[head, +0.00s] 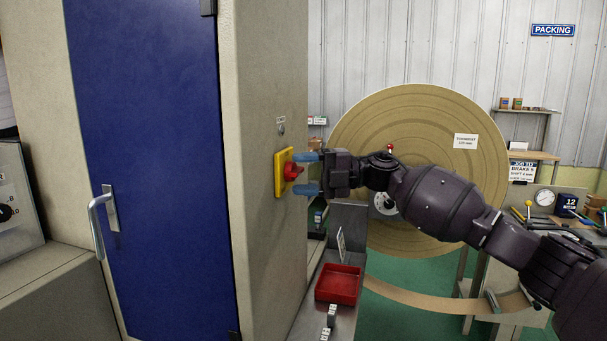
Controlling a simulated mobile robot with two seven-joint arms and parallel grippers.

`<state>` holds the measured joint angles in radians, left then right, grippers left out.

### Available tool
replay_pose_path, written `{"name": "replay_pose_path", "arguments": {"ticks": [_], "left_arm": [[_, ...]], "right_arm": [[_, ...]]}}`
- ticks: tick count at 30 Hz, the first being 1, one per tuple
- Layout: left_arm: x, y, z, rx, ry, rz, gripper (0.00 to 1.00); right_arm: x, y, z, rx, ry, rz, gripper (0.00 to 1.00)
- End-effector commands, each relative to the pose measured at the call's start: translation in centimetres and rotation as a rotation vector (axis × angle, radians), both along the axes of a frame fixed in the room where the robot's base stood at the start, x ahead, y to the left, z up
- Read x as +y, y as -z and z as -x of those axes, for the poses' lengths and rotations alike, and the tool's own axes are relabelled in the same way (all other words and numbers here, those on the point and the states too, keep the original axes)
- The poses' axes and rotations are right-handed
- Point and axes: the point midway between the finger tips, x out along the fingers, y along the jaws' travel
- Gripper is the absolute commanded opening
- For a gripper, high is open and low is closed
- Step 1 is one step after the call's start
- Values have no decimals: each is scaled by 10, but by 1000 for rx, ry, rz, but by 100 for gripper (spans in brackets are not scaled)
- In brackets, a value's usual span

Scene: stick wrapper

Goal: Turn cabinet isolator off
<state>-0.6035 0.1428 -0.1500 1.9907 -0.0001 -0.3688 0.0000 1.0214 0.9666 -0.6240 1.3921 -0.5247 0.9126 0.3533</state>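The cabinet isolator is a red rotary handle (291,172) on a yellow plate (279,174), mounted on the right side wall of the beige cabinet (262,75). My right gripper (304,173) comes in from the right, level with the isolator. Its two blue fingers are spread, one above and one below the red handle, with the tips close to the yellow plate. I cannot tell whether either finger touches the handle. The handle's exact angle is hard to read. My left gripper is not in view.
The cabinet's blue door (150,130) has a grey lever handle (98,220). Below my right gripper, a red tray (338,284) sits on a narrow metal ledge. A large brown roll (420,105) stands behind my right arm. A cluttered bench is at the far right.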

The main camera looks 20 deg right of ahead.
Motion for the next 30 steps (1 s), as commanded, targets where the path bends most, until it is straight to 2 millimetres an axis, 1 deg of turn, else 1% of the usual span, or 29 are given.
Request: {"name": "replay_pose_path", "arguments": {"ticks": [1,2,10,14,17,24,30], "left_arm": [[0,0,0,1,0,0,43],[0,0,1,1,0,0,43],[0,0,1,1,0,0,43],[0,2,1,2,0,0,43],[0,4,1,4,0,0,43],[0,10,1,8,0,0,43],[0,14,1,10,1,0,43]], "right_arm": [[0,0,0,0,0,0,66],[0,0,0,0,0,0,70],[-1,-1,0,0,1,-1,70],[-8,0,1,0,2,-1,70],[-21,0,3,0,4,-1,70],[-65,2,12,1,4,1,70],[-93,1,18,1,3,0,70]]}}
